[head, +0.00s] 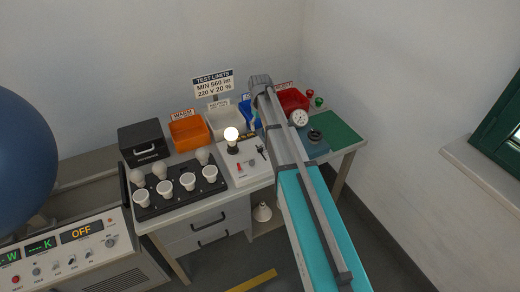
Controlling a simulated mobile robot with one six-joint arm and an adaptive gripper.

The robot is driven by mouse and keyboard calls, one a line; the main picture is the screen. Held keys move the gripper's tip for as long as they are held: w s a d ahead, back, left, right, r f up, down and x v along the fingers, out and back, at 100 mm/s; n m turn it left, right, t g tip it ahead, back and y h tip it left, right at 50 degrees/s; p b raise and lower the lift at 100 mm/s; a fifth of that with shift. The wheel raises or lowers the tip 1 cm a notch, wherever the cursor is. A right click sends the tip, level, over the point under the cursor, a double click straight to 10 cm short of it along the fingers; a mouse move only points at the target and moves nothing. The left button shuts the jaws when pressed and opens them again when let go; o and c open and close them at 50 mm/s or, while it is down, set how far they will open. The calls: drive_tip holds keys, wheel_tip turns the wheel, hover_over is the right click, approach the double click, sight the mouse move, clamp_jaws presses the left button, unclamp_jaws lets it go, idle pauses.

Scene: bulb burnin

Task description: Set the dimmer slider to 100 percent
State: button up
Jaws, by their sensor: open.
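A white test panel (241,176) on the bench carries a lit bulb (231,135), a red control (239,168) and small dark controls (262,151). I cannot tell which control, if any, is the dimmer slider, and no percent setting is readable. My arm crosses from the lower right to the back of the bench and passes over the panel's right side, hiding what lies under it. My gripper cannot be made out in the head view.
A console (84,254) at left front shows OFF. A black rack (178,192) with several bulbs stands left of the panel. Behind are a black box (143,144) and orange (188,132), white (222,121) and red (293,100) bins. A blue ball (22,150) is far left.

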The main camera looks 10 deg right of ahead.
sight(260, 148)
drive_tip(key=shift+f+b, duration=6)
drive_tip(key=shift+f, duration=0.25)
clamp_jaws()
